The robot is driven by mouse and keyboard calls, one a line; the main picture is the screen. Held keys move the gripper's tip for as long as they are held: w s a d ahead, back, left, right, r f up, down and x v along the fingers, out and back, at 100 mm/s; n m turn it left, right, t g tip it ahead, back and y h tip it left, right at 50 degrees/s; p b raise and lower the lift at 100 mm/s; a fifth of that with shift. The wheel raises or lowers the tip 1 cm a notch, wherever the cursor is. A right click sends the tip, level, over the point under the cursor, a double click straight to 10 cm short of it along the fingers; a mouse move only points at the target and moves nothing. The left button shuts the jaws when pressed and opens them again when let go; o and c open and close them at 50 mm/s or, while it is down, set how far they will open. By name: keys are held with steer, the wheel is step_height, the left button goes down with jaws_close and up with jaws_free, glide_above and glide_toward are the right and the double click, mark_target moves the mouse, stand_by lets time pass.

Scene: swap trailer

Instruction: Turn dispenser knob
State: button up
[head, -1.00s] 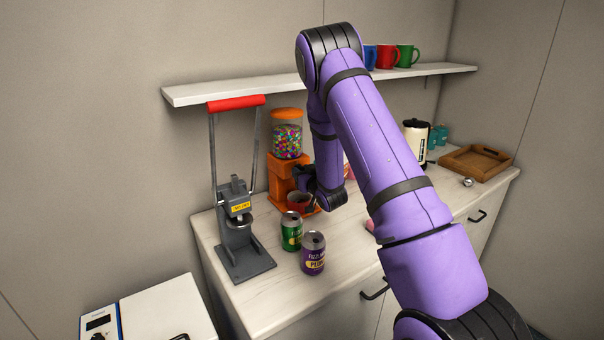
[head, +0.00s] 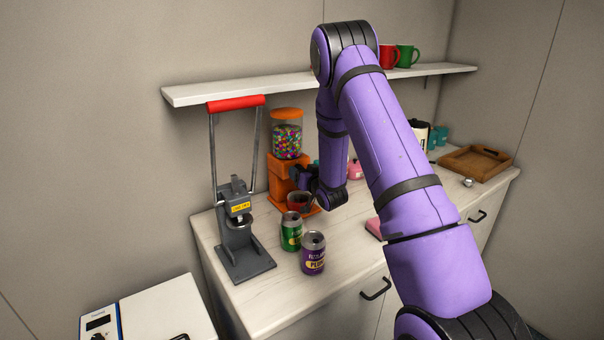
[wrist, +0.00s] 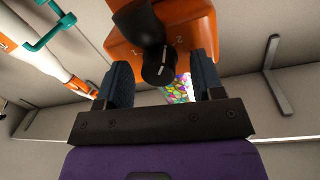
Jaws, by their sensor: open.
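The orange dispenser (head: 283,172), with a clear globe of colourful candies (head: 287,141), stands on the counter below the shelf. A dark red bowl (head: 299,201) sits at its base. In the wrist view the dispenser's orange body (wrist: 190,30) fills the top. Its black knob (wrist: 160,67) with a pale mark shows between my fingers. My gripper (wrist: 163,82) is open, one blue finger on each side of the knob, with gaps visible. In the head view my gripper (head: 303,177) is at the dispenser's front, above the bowl, and the knob is hidden.
A green can (head: 291,232) and a purple can (head: 313,254) stand in front of the dispenser. A grey press (head: 240,240) with a red-handled lever stands left. A wooden tray (head: 475,163) is at far right. The shelf (head: 270,84) runs above.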

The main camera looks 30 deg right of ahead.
steer(key=s, duration=1)
steer(key=shift+s+a+r, duration=0.2)
steer(key=shift+s+a, duration=0.05)
steer(key=shift+s, duration=0.15)
steer(key=w+n, duration=0.1)
steer(key=w, duration=0.2)
steer(key=w+n, duration=0.1)
steer(key=w, duration=0.3)
steer(key=w+n, duration=0.1)
steer(key=w, duration=0.2)
steer(key=shift+w+d+f, duration=0.2)
steer(key=shift+w+d, duration=0.05)
steer(key=shift+w, duration=0.1)
steer(key=c, duration=0.9)
